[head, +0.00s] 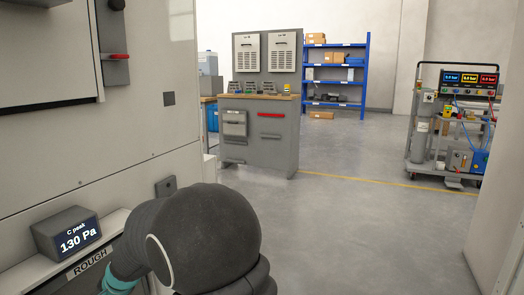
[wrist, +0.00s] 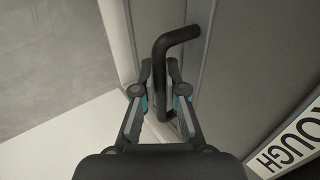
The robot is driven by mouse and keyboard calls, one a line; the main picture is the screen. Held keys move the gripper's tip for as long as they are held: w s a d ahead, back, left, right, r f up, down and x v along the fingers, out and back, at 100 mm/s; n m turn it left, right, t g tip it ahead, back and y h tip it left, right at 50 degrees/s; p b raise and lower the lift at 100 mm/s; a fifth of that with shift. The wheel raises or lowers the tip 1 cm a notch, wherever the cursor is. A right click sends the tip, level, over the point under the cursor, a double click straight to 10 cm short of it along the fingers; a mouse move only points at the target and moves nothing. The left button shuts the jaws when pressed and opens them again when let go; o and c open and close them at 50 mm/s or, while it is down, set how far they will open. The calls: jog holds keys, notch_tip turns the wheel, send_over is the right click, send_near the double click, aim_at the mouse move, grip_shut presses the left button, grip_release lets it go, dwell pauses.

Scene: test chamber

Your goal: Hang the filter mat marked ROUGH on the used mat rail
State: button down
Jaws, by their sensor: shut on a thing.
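My gripper (wrist: 160,112) shows in the wrist view, its two fingers closed around a black bent bar handle (wrist: 168,75). The handle stands in front of a grey panel and bends to the right at its top. A white label reading ROUGH (wrist: 292,140) is at the right of the wrist view. My dark arm hides the gripper and handle in the head view. I cannot make out the mat itself or tell which thing is the used mat rail.
A grey console (head: 258,135), blue shelves (head: 336,75) and an instrument trolley (head: 455,125) stand farther off. Open floor (head: 350,215) lies between them.

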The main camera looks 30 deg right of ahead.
jog(key=s+d+b, duration=0.4)
jog(key=s+d, duration=0.1)
jog(key=s, duration=0.2)
jog(key=shift+s, duration=0.35)
dwell(0.6)
dwell(0.5)
